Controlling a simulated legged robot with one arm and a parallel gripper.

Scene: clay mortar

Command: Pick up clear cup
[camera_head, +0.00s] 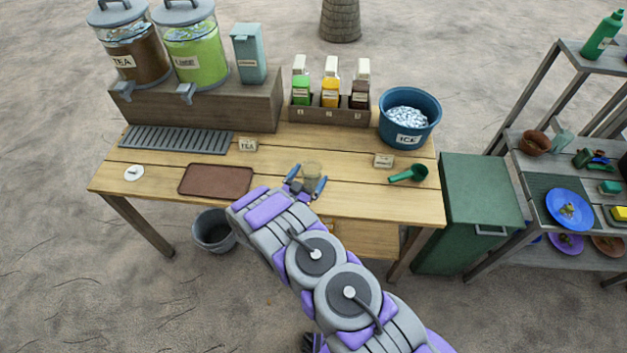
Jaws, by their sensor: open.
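A clear cup (312,169) stands upright on the wooden table (345,200), a little right of the table's middle. My gripper (307,183) is low over the table at the cup, its blue fingers spread apart. One finger shows at the cup's left and the other at its right front. The cup's lower part is partly hidden by the gripper. I cannot tell whether the fingers touch it.
A brown tray (216,180) lies left of my gripper. A green scoop (409,174) and an ice bucket (409,118) are to the right. A bottle rack (328,115) and drink dispensers (192,45) stand at the back. The table between cup and scoop is mostly clear.

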